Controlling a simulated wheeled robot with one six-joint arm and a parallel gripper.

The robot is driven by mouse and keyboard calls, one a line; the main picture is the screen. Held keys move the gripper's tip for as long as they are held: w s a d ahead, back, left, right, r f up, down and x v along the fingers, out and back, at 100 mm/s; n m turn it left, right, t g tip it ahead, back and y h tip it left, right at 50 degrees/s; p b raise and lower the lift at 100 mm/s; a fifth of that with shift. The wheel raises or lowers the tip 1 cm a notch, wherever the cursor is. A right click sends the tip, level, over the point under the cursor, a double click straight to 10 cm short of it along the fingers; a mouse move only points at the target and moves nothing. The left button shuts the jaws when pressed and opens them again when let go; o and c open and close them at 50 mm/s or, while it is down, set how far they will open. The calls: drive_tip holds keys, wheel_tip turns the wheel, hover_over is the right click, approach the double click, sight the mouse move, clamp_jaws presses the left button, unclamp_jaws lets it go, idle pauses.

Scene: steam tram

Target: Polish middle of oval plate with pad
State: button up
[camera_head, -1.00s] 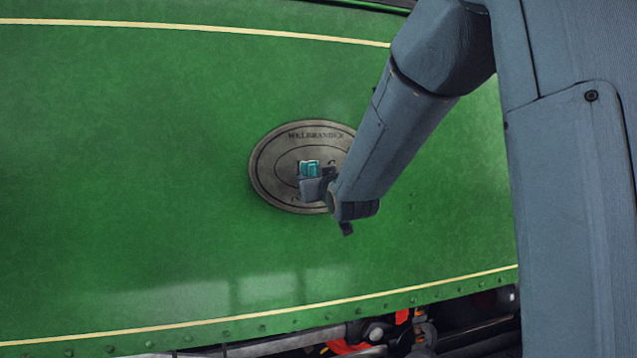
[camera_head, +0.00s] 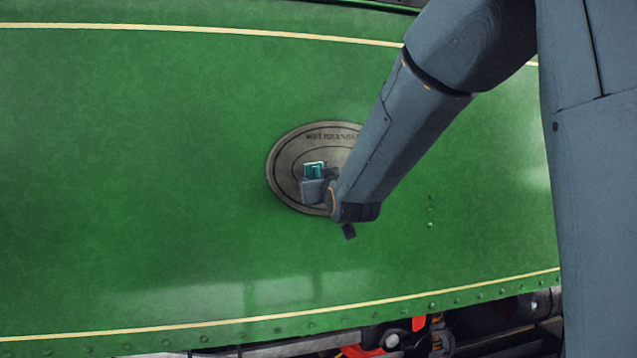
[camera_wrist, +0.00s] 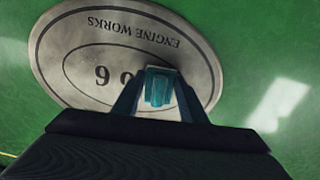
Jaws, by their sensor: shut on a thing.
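The oval plate (camera_head: 287,165) is dull grey metal with raised lettering and an inner oval line. It is fixed on the green side panel; my arm hides its right part in the head view. In the wrist view the plate (camera_wrist: 55,55) appears upside down, with "ENGINE WORKS" and part of a number readable. My gripper (camera_head: 314,178) is shut on the teal pad (camera_head: 314,169) in front of the plate's middle. In the wrist view the pad (camera_wrist: 159,88) sits between the two fingers and covers part of the number. I cannot tell whether the pad touches the plate.
The green panel (camera_head: 130,170) is broad and clear around the plate, with cream lines above and below. A row of rivets runs along its lower edge. Dark and red machinery (camera_head: 390,335) shows beneath the panel at the lower right.

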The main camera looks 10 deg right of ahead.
drive_tip(key=shift+s+d, duration=0.1)
drive_tip(key=shift+s, duration=2.5)
drive_tip(key=shift+s, duration=0.1)
drive_tip(key=s, duration=0.2)
drive_tip(key=shift+s, duration=0.4)
drive_tip(key=shift+w, duration=0.1)
drive_tip(key=w+b, duration=0.2)
drive_tip(key=w, duration=0.4)
drive_tip(key=shift+w+f, duration=0.25)
drive_tip(key=shift+w+b, duration=0.3)
drive_tip(key=shift+w, duration=0.75)
drive_tip(key=shift+d, duration=0.1)
